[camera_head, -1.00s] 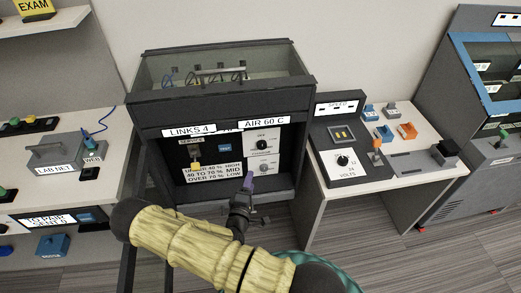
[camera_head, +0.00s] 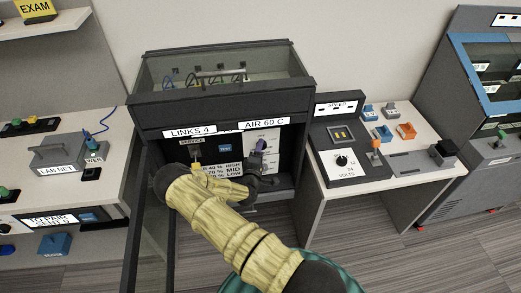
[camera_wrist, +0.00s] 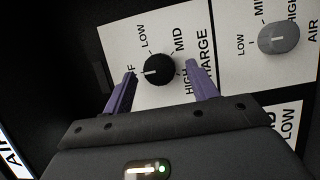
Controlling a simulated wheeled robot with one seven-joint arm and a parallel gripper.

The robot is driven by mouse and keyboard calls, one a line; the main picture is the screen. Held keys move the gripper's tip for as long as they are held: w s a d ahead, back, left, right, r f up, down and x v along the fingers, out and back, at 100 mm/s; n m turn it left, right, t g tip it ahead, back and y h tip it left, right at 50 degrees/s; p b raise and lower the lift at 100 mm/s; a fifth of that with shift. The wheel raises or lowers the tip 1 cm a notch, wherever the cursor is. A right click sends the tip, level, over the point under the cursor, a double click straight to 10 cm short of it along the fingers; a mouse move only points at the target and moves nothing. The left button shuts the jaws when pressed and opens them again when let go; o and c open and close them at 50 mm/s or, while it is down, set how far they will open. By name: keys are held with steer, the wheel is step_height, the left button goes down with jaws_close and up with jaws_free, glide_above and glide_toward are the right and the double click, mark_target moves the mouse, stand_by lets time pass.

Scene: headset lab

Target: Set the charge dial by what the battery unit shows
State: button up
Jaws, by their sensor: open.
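The charge dial (camera_wrist: 160,69) is a black knob on a white plate in the wrist view. Its white mark points left, toward the partly covered OFF label. LOW, MID and HIGH stand around it. My gripper (camera_wrist: 161,75) is open, its purple fingers on either side of the knob; contact is unclear. In the head view, my gripper (camera_head: 259,146) is inside the dark cabinet (camera_head: 150,113) and covers the dial. A rule card (camera_head: 232,170) pairs percentages with HIGH, MID and LOW, partly hidden by my arm. I cannot make out a battery percentage.
A grey air dial (camera_wrist: 279,38) sits beside the charge dial. A blue test button (camera_head: 225,148) and yellow service switch (camera_head: 196,164) are left of my gripper. The cabinet's top edge bears LINKS 4 and AIR 60 C labels. A volts dial (camera_head: 342,160) stands right.

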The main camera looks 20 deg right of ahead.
steer(key=shift+w+d, duration=0.25)
steer(key=shift+w, duration=0.05)
steer(key=c, duration=1)
